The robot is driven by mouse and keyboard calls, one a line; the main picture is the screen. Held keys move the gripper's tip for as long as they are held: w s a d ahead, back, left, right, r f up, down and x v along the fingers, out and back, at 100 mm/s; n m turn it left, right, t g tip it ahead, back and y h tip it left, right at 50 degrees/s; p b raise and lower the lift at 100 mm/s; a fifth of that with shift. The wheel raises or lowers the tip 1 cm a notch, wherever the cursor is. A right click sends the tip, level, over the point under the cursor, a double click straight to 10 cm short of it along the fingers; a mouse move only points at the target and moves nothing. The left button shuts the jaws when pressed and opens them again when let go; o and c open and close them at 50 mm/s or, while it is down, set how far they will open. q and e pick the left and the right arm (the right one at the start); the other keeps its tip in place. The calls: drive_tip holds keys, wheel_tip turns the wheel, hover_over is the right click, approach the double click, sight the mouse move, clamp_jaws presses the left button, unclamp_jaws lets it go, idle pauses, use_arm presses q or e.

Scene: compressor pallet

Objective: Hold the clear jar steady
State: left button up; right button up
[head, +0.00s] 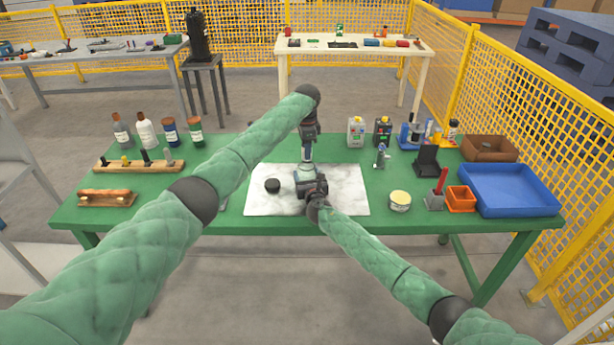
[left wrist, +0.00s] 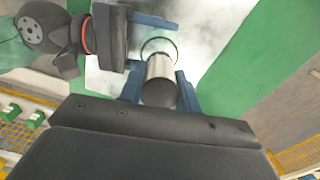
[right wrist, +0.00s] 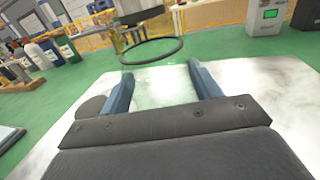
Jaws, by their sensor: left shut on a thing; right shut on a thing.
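The clear jar (right wrist: 160,88) stands upright on the white marbled mat (head: 345,190), with a dark ring at its mouth. It also shows small in the head view (head: 305,170). My right gripper (right wrist: 162,85) is shut on it, one blue finger on each side. My left gripper (head: 307,155) points down above the jar and is shut on a silver cylinder with a dark end (left wrist: 160,75). The cylinder is over the jar mouth; whether its lower end is inside I cannot tell. A round black lid (head: 272,185) lies on the mat left of the jar.
Bottles (head: 170,132) and a wooden rack (head: 140,164) stand at left on the green table. A round tin (head: 399,201), grey canister (head: 356,131), orange bin (head: 460,199) and blue tray (head: 510,190) are at right. The mat's right part is clear.

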use_arm(q)
drive_tip(key=o, duration=1)
drive_tip(key=shift+o, duration=0.2)
wheel_tip(320, 180, up, 12)
drive_tip(key=shift+f, duration=0.1)
use_arm(e)
drive_tip(key=o, duration=1.1)
drive_tip(key=shift+o, duration=0.2)
drive_tip(key=shift+s, duration=0.1)
